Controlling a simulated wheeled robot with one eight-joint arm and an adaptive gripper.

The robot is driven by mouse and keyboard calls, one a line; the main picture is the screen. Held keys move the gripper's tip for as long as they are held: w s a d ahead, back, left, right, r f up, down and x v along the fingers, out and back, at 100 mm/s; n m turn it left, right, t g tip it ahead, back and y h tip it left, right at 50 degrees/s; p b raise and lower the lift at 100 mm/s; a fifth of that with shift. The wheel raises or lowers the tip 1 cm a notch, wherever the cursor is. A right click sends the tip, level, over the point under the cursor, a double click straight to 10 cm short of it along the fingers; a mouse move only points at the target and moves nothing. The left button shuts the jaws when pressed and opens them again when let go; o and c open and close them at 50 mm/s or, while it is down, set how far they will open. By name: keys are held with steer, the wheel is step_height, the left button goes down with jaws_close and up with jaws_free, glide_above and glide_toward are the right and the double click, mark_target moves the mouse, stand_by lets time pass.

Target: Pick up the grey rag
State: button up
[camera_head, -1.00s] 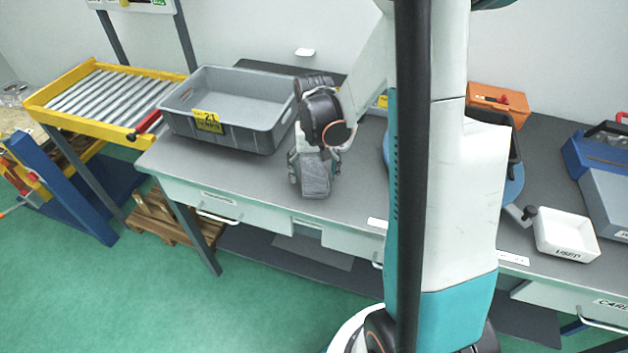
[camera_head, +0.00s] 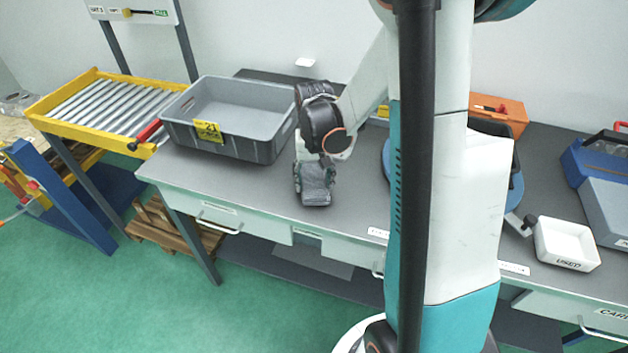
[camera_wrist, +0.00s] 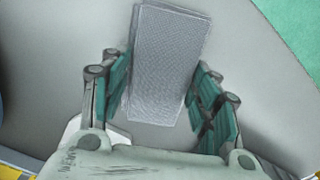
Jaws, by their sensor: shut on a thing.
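The grey rag (camera_wrist: 170,62) is a folded, woven-textured rectangle between the two green-padded fingers in the wrist view. In the head view the rag (camera_head: 316,192) shows at the end of my arm, over the front part of the grey bench. My gripper (camera_wrist: 163,88) is shut on it, with one finger along each long side; it also shows in the head view (camera_head: 315,178). I cannot tell whether the rag touches the bench top. My wrist hides part of the gripper in the head view.
A grey crate (camera_head: 263,148) with a yellow label stands left of my gripper on the bench (camera_head: 240,178). A roller conveyor (camera_head: 105,103) is further left. A white tray (camera_head: 566,232), an orange box (camera_head: 500,105) and a blue toolbox (camera_head: 590,160) are on the right.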

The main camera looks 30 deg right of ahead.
mark_target(314, 181)
step_height(314, 181, up, 19)
steer(key=p, duration=0.6)
